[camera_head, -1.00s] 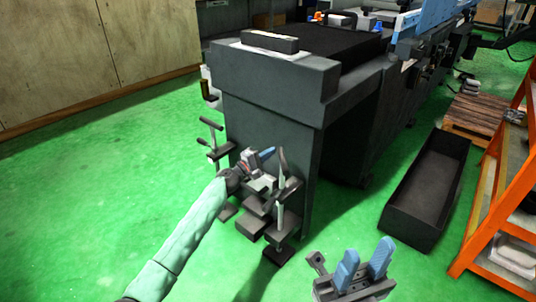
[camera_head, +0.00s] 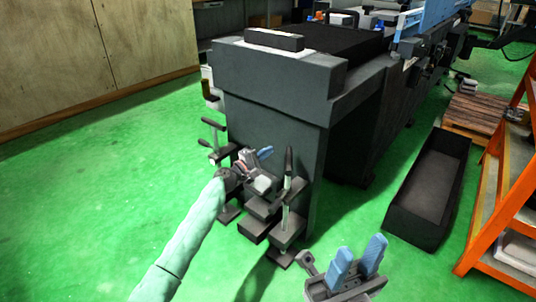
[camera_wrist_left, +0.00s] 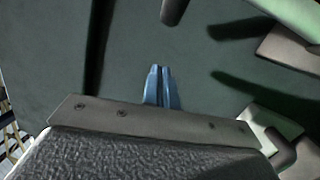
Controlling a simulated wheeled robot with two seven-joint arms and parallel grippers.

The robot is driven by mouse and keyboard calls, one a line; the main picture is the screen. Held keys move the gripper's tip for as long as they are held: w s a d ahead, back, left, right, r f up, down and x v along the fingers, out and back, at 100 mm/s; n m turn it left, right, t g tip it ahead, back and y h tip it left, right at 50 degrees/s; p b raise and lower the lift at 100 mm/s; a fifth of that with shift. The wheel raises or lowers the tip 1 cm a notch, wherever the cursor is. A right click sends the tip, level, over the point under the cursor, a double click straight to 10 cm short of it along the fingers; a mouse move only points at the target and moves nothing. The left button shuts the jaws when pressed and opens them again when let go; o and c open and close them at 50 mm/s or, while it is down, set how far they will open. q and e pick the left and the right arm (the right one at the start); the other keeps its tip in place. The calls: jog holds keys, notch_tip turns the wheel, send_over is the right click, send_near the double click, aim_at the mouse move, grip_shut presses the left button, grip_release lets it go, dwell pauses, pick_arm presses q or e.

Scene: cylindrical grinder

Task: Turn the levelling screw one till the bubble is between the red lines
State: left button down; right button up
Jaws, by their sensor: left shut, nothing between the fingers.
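Two upright levelling screws with T-handles stand at the end of the grey grinder base (camera_head: 260,125). One is the left screw (camera_head: 215,140); the other is the right screw (camera_head: 287,190). I cannot tell which is screw one. My left gripper (camera_head: 265,152) is between them, shut and empty, apart from the right handle. In the left wrist view its blue fingertips (camera_wrist_left: 162,72) are together before a dark grey surface. A dark rod end (camera_wrist_left: 174,10) is above them. My right gripper (camera_head: 359,256) is open and empty at lower right. No bubble or red lines can be made out.
A dark bar (camera_head: 273,39) lies on top of the grinder base. A long black open bin (camera_head: 428,190) stands on the green floor at right, beside an orange rack (camera_head: 490,190). The floor (camera_head: 110,190) at left is clear.

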pick_arm(q)
jog(key=w+a+v, duration=0.1)
jog(key=v, duration=0.8)
jog(key=shift+a+p, duration=0.3)
jog(key=shift+s, duration=0.1)
